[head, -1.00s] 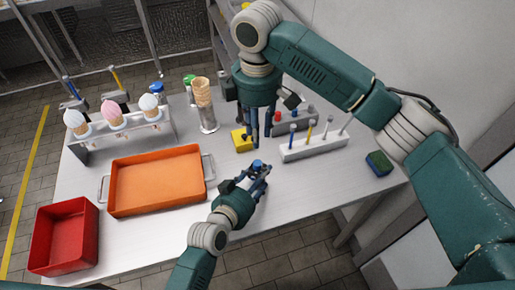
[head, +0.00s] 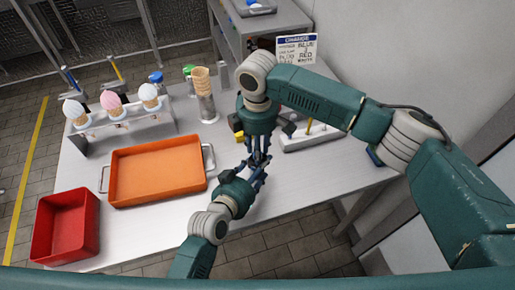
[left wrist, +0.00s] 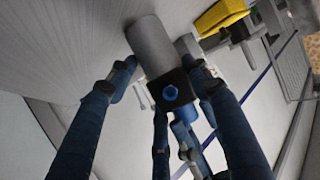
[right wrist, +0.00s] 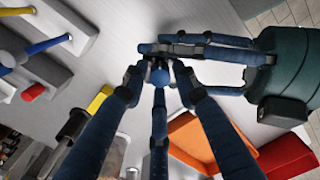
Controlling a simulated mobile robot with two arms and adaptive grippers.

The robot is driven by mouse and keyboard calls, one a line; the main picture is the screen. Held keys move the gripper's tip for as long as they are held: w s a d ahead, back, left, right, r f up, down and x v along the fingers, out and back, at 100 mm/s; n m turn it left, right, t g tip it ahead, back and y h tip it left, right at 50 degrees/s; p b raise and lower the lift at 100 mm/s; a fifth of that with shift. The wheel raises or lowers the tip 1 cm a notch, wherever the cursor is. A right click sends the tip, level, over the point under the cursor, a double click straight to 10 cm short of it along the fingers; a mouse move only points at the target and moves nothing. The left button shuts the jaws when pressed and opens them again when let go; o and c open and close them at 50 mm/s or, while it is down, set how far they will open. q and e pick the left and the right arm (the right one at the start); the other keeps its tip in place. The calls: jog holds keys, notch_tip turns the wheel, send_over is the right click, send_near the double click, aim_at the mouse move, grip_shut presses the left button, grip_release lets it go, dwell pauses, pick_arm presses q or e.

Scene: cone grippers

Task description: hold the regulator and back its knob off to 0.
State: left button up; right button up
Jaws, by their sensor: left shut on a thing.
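My left gripper (head: 257,172) is shut on the regulator near the front of the table. In the left wrist view the regulator shows as a grey cylinder with a dark square block (left wrist: 178,80) and a blue knob (left wrist: 170,93) on it. My right gripper (head: 259,157) points down just above the left one. In the right wrist view the blue knob (right wrist: 160,76) lies between the right gripper's fingertips, which stand apart around it. I cannot tell whether they touch it. No knob reading is legible. In the head view the arms and fingers mostly hide the regulator.
An orange tray (head: 114,196) and a red bin (head: 37,258) stand left. Ice cream cones stand in a rack (head: 85,147) behind. A white rack (head: 315,141), a yellow block (head: 239,136) and a metal holder (head: 207,108) are close to my right gripper. A sign (head: 297,49) stands behind.

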jog(key=shift+c, duration=0.5)
grip_shut()
jog(key=shift+m, duration=2.9)
jog(key=shift+o, duration=0.5)
grip_release()
